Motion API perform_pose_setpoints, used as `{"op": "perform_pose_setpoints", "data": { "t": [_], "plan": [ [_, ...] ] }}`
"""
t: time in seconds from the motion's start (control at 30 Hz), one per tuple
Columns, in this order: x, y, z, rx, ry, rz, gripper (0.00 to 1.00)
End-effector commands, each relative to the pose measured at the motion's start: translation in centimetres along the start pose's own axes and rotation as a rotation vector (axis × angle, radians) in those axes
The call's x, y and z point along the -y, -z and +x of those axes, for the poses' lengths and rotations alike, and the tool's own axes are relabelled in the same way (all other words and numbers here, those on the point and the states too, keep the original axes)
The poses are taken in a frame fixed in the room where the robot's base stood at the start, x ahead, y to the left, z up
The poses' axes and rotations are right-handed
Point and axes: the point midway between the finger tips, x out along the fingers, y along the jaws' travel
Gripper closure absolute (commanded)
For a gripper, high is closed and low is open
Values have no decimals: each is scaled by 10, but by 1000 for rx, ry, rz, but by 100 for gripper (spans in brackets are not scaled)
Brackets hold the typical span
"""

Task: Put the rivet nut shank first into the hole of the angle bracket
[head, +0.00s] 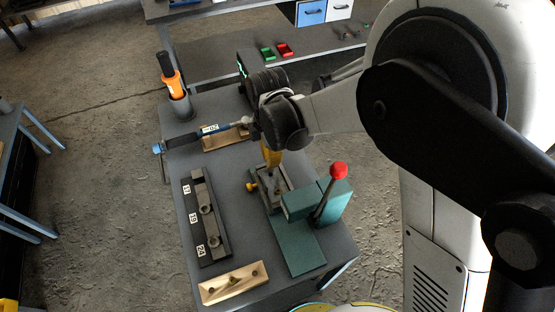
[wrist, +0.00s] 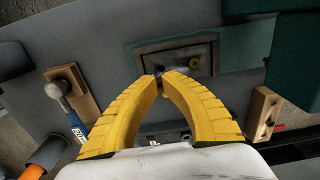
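My gripper (wrist: 160,76) has two yellow fingers, which also show in the head view (head: 271,158). Its tips are nearly together on a small dark grey piece, which I take for the rivet nut (wrist: 158,70); its shank is mostly hidden. The tips are above the grey fixture on the table, where the angle bracket (wrist: 178,57) appears as a dark grey plate. A small round brass-coloured spot shows on it to the right of the tips; I cannot tell if it is the hole. The head view does not show whether nut and bracket touch.
A green press (head: 305,210) with a red-knobbed lever stands close to the fixture. A wooden block (head: 231,284) with small parts is at the front. A black labelled rail (head: 190,222) lies left.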

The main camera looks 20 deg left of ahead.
Motion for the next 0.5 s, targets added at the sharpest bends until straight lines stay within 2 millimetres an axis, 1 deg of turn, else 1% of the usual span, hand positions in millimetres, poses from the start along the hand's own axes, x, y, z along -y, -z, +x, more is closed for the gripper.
{"op": "perform_pose_setpoints", "data": {
  "t": [0.43,0.5],
  "plan": [
    [0,0,1,0,0,1,100],
    [0,0,4,0,0,1,100]
  ]
}}
